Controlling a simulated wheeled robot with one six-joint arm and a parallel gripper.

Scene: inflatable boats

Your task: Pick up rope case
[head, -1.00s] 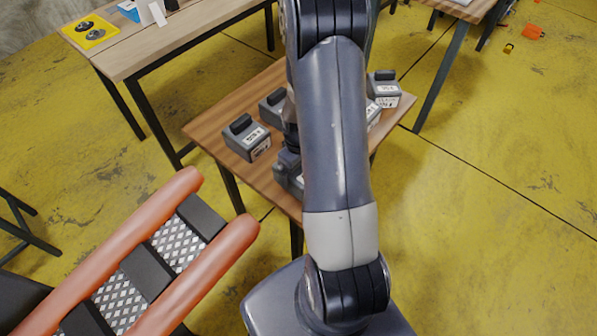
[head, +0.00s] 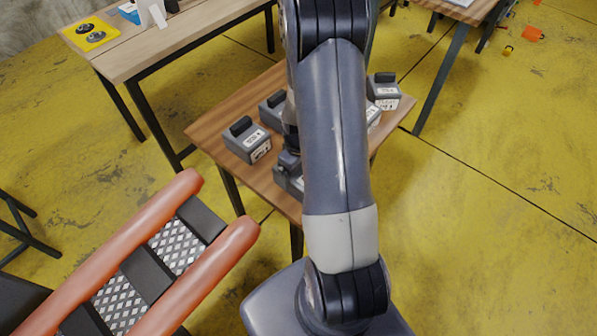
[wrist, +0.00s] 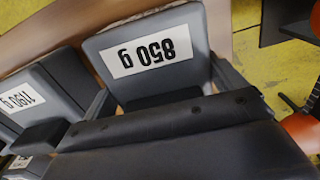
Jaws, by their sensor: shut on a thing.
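A grey case labelled "850 g" (wrist: 118,45) fills the upper middle of the wrist view; its label reads upside down. My gripper (wrist: 165,88) has a finger at each side of this case and is shut on it. In the head view my arm hides most of the gripper. A grey case (head: 290,184) shows partly beside my arm at the near edge of the small wooden table (head: 220,122). No label that I can read says rope.
Another grey case (head: 247,142) stands close to the left, more behind it. A case labelled "1190 g" (wrist: 30,100) is close beside the held one. Another case (head: 383,92) stands right of my arm. An orange-sided inflatable boat (head: 120,250) lies front left. Yellow floor is free at right.

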